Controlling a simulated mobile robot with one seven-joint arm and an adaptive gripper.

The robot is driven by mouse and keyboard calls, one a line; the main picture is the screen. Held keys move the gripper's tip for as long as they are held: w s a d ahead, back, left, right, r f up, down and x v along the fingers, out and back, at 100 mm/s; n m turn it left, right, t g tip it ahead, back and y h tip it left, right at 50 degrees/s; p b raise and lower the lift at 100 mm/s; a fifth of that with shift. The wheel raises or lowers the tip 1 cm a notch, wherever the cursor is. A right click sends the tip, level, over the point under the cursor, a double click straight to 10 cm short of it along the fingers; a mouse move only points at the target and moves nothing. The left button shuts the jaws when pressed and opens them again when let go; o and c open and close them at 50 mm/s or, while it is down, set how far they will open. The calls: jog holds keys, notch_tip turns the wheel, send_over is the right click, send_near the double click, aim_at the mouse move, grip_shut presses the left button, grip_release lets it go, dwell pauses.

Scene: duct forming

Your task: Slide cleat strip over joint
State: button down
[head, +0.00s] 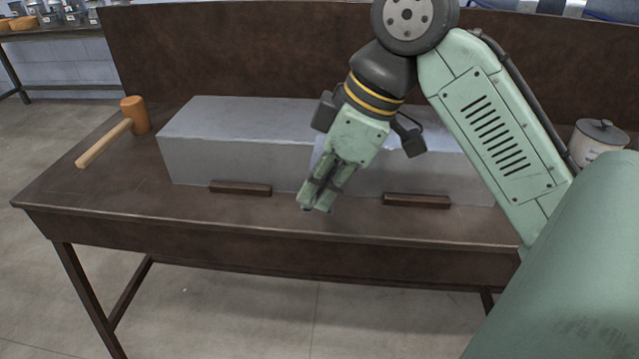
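A grey sheet-metal duct section (236,155) lies on the brown bench at the left. A second grey duct section (425,180) lies to its right, partly behind my arm. The joint between them is mostly hidden behind my gripper. My gripper (315,208) points down in front of the joint, with its fingertips low near the ducts' front face. Its fingers look close together, but I cannot tell whether they are shut or hold anything. I cannot make out a separate cleat strip.
Two dark brown blocks (240,188) (416,201) sit against the ducts' front base, either side of my gripper. A wooden mallet (134,116) lies at the bench's left. A lidded pot (597,140) stands at the back right. The bench's front strip (180,208) is clear.

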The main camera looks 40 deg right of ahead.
jog(key=shift+f, duration=0.35)
dwell(0.3)
jog(key=shift+p, duration=0.5)
dwell(1.3)
jog(key=shift+w+d+p, duration=0.3)
jog(key=shift+d+p, duration=0.1)
jog(key=shift+p, duration=0.45)
dwell(0.7)
jog(key=shift+w+d, duration=0.35)
jog(key=shift+w+d+p, duration=0.1)
jog(key=shift+d+p, duration=0.05)
jog(key=shift+p, duration=0.6)
jog(key=shift+w+d, duration=0.2)
jog(key=shift+d, duration=0.05)
dwell(0.3)
